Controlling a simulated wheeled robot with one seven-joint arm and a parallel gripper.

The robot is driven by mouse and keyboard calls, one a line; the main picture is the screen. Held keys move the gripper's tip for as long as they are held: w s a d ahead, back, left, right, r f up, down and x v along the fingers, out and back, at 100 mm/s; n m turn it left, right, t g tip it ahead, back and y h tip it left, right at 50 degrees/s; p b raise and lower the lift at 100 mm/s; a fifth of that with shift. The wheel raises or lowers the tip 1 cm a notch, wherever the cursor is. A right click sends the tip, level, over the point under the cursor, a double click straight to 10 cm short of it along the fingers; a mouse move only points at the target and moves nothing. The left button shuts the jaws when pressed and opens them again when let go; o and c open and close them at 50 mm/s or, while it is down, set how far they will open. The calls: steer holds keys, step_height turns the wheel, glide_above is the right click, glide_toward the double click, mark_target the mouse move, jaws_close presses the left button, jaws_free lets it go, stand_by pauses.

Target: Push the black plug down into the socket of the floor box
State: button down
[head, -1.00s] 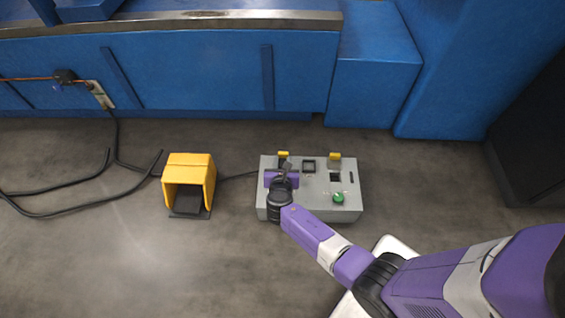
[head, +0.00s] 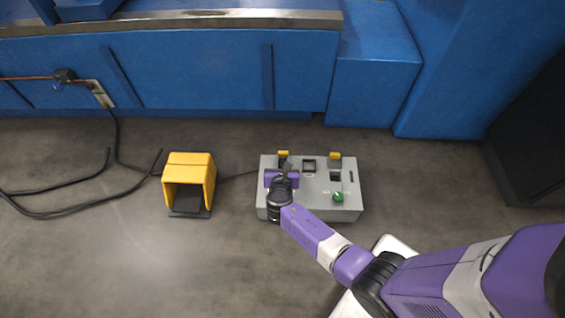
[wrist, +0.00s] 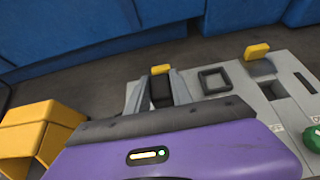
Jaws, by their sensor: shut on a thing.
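The grey floor box (head: 312,207) stands on the floor, with yellow flaps along its far edge, square openings in its top and a green knob. In the wrist view the box (wrist: 232,105) lies ahead of and to the right of my gripper (wrist: 162,88). The gripper's two grey fingers are shut on the black plug (wrist: 161,93), at the left end of the box in front of the left yellow flap. My gripper (head: 285,168) also shows there in the head view. The palm hides the plug's lower part, so I cannot tell how deep it sits.
A yellow foot-pedal guard (head: 189,168) stands left of the box, with a black cable running between them. Loose black cables (head: 50,212) lie further left. A blue machine base (head: 190,70) closes off the back. The front floor is clear.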

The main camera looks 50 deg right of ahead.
steer(key=shift+f+b, duration=1.4)
steer(key=shift+f, duration=0.45)
stand_by(1.5)
steer(key=c, duration=1.1)
jaws_free()
steer(key=shift+o, duration=0.2)
steer(key=shift+r+p, duration=6.5)
steer(key=shift+p, duration=0.15)
